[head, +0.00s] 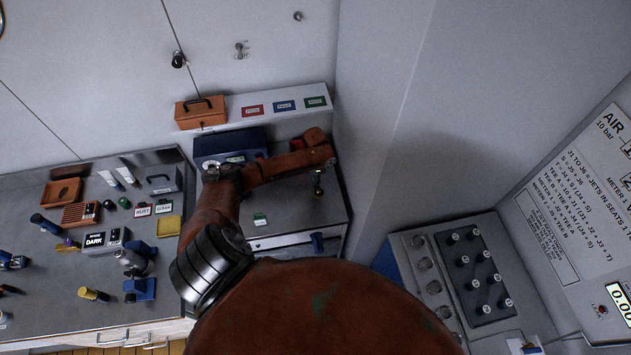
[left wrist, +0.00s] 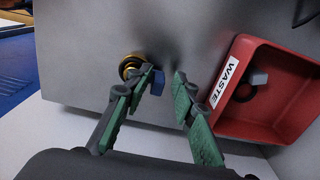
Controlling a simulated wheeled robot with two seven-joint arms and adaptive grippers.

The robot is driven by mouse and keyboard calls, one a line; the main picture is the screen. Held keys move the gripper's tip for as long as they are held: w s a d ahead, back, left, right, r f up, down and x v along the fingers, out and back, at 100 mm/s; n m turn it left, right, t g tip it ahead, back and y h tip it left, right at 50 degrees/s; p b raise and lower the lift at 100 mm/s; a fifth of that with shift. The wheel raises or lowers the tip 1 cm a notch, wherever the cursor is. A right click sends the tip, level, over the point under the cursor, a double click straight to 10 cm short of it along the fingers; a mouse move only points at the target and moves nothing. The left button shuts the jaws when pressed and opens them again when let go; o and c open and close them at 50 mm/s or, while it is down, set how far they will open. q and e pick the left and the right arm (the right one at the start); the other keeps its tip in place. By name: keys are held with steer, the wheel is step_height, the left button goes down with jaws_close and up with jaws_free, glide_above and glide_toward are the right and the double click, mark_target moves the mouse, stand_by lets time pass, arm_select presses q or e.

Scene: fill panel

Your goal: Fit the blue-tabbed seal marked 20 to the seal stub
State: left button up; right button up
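The brass seal stub (left wrist: 127,66) stands on the grey bench top in the left wrist view, partly hidden behind a finger. A blue tab (left wrist: 158,83) shows beside it, between my fingers. The seal's ring and any number on it cannot be made out, so I cannot tell whether it is seated on the stub. My left gripper (left wrist: 164,77) has its green fingers apart, one tip close to the tab, the other clear of it. In the head view my left gripper (head: 318,182) points down at the bench's right side. My right gripper is not in view.
A red WASTE tray (left wrist: 228,118) right of the gripper holds a dark ring with a grey tab (left wrist: 259,79). A blue case (head: 228,142) stands at the bench's back. A wall rises close on the right.

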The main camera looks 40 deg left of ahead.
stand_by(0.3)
arm_select(q)
step_height(320, 180, up, 12)
stand_by(0.5)
steer(key=shift+s+f, duration=0.1)
stand_by(0.4)
